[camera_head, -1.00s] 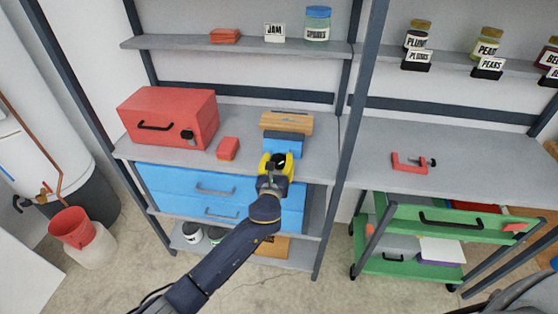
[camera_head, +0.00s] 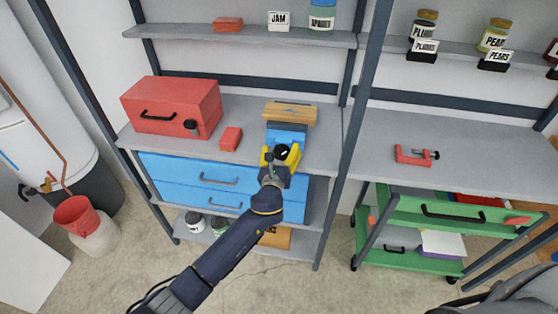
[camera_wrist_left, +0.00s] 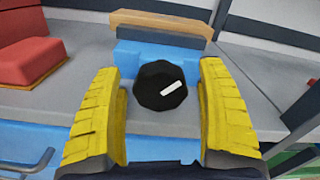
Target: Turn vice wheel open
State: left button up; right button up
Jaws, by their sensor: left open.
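The blue vice (camera_head: 287,130) stands on the grey workbench, with a wooden block (camera_head: 290,112) at its back. Its black wheel (camera_wrist_left: 160,85) faces me and carries a white mark tilted up to the right. My left gripper (camera_head: 281,155) is open, with its yellow fingers on either side of the wheel. In the left wrist view the left gripper (camera_wrist_left: 161,105) shows a gap between each finger and the wheel. The vice jaws are partly hidden behind the wheel. My right gripper is not in view.
A red toolbox (camera_head: 172,106) and a small red box (camera_head: 230,138) stand left of the vice. Blue drawers (camera_head: 215,180) are below the bench. A red clamp (camera_head: 414,155) lies on the right bench, above a green cart (camera_head: 440,220).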

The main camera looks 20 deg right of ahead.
pick_arm(q)
jog(key=v, duration=1.1)
jog(key=shift+s, duration=0.25)
jog(key=shift+a, duration=0.15)
